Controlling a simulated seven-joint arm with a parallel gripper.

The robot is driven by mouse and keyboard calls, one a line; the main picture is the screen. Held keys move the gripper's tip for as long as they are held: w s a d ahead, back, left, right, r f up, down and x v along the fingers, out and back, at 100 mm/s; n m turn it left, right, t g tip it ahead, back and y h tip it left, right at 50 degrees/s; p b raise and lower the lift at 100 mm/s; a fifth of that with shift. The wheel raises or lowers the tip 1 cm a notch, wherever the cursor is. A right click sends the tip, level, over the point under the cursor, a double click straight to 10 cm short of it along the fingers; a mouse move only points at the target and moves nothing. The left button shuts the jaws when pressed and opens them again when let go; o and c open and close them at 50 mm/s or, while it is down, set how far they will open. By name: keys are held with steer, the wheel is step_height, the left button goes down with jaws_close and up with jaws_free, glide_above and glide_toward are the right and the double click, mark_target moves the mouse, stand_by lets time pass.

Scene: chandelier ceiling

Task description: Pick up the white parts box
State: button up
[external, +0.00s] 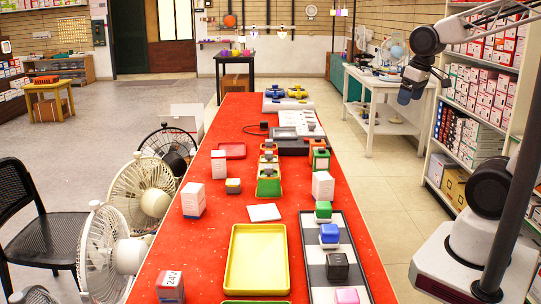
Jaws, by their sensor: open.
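Several white boxes stand on the long red table (215,250), and I cannot tell which is the parts box. One plain white box (323,187) stands upright right of the middle. Another white box (193,200) with small print stands at the left edge, with a smaller one (218,165) behind it. My gripper (404,97) hangs right of the table, high above the floor, open and apart from all the boxes. Its fingers are small and dark.
A yellow tray (235,275), a flat white piece (264,212) and a checkered strip (313,268) with coloured blocks lie on the near table. Green-and-orange items (268,180) stand mid-table. Fans (105,255) line the left side; a stocked shelf (480,95) stands right.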

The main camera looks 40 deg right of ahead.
steer(key=w+a+f+n, duration=0.3)
steer(key=w+a, duration=0.2)
steer(key=n+g, duration=0.3)
steer(key=n, duration=0.5)
glide_above(324, 175)
steer(key=f, duration=1.4)
steer(key=shift+a+f, duration=0.25)
steer(key=shift+f, duration=0.15)
steer(key=shift+f, duration=1.15)
steer(key=shift+f, duration=0.15)
steer(key=shift+d+f, duration=0.1)
steer(key=shift+f, duration=2.35)
